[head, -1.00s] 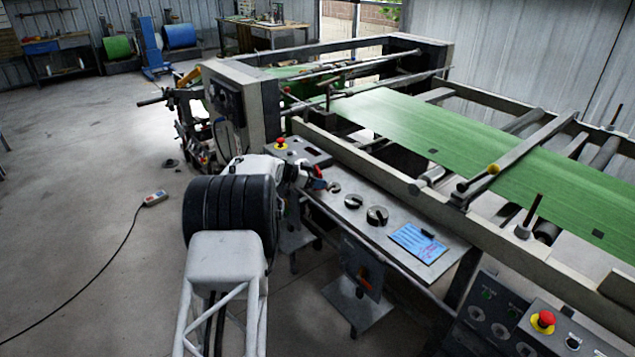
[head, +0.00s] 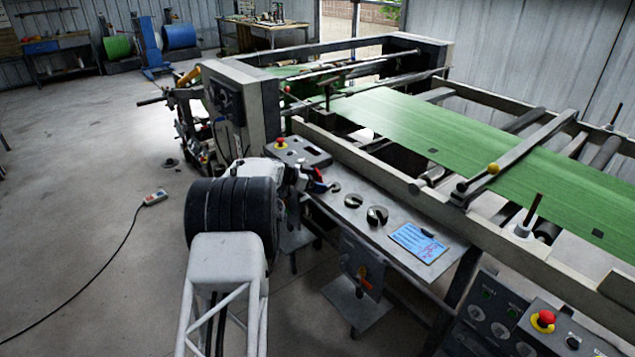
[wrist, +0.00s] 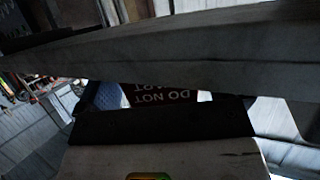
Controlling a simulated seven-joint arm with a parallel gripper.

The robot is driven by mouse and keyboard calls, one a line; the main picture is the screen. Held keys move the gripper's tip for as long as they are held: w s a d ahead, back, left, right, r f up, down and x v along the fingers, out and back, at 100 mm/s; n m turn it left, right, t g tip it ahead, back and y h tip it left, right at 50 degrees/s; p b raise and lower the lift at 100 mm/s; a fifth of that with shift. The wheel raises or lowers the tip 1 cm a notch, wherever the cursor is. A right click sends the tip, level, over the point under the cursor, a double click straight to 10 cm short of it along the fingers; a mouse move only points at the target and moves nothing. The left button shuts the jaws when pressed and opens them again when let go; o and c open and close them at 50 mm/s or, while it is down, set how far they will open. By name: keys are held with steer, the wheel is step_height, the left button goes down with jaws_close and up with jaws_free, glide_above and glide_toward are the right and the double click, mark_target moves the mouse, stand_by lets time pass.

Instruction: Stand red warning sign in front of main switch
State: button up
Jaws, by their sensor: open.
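A dark red sign (wrist: 165,96) with white upside-down lettering, "DO NOT" and part of another word, shows in the wrist view; it is partly hidden by dark parts. In the head view my gripper (head: 312,184) is over the left end of the grey bench, with a small red patch beside it that may be the sign. My gripper is open; its fingertips are hard to make out. Whether the sign touches it, I cannot tell. A grey box with an orange-red handle (head: 364,275), possibly the main switch, is below the bench's front edge.
The grey bench (head: 370,236) carries dark slotted discs (head: 377,215) and a blue clipboard (head: 418,242). A control box with a red button (head: 281,143) stands behind my gripper. The machine frame with green web (head: 450,140) runs behind. A pendant (head: 155,197) lies on open floor.

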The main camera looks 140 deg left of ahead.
steer(key=shift+r, duration=0.15)
steer(key=shift+s+d+r, duration=0.2)
steer(key=shift+d, duration=0.25)
steer(key=v, duration=1.1)
steer(key=shift+r, duration=0.1)
steer(key=shift+o, duration=0.5)
steer(key=shift+w, duration=0.1)
steer(key=shift+a, duration=0.1)
